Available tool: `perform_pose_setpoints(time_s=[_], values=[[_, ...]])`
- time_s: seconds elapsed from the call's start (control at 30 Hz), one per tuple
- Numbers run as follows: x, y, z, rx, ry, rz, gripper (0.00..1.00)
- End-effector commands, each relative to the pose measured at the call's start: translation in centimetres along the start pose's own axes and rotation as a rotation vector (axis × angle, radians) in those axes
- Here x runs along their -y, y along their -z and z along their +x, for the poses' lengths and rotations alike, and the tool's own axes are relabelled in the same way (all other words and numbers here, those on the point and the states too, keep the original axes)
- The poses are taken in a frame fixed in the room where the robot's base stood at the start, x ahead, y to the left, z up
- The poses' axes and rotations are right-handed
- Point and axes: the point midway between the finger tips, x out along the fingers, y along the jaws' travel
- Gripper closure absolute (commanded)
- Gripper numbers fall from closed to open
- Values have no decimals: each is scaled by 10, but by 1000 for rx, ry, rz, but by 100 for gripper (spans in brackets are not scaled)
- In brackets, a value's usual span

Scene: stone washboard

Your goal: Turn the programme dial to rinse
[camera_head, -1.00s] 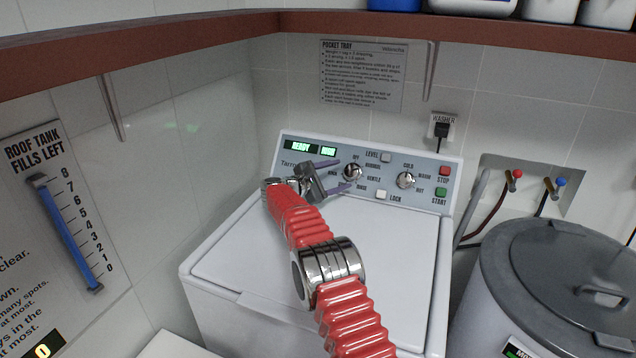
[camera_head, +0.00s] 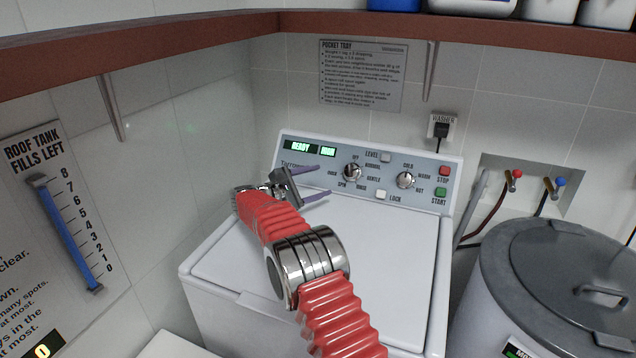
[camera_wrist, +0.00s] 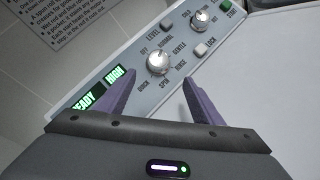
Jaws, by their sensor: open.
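The programme dial (camera_head: 352,173) is a round silver knob on the left part of the washer's sloped control panel. In the wrist view the dial (camera_wrist: 158,62) is ringed by the words off, normal, gentle, rinse, spin and quick. I cannot tell for sure which word its mark points to. My gripper (camera_head: 323,181) is open, its purple fingers apart and empty. It stands left of the dial in the head view, with a gap to it. In the wrist view the dial shows just beyond and between the fingertips.
A second knob (camera_head: 405,180) for temperature sits right of the dial. Level (camera_head: 386,157), lock (camera_head: 381,195), red stop (camera_head: 444,171) and green start (camera_head: 440,193) buttons are close by. The display (camera_head: 301,147) reads ready and high. A brown shelf (camera_head: 400,30) hangs above.

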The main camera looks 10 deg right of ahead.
Motion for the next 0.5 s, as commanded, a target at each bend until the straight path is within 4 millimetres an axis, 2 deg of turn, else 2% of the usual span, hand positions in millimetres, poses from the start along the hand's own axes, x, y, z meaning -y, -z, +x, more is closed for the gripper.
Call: perform_pose_setpoints(time_s=[0.23, 0.5], values=[[0, -6, 5, 10, -32, -37, 39], [6, -20, 18, 31, -147, -176, 39]])
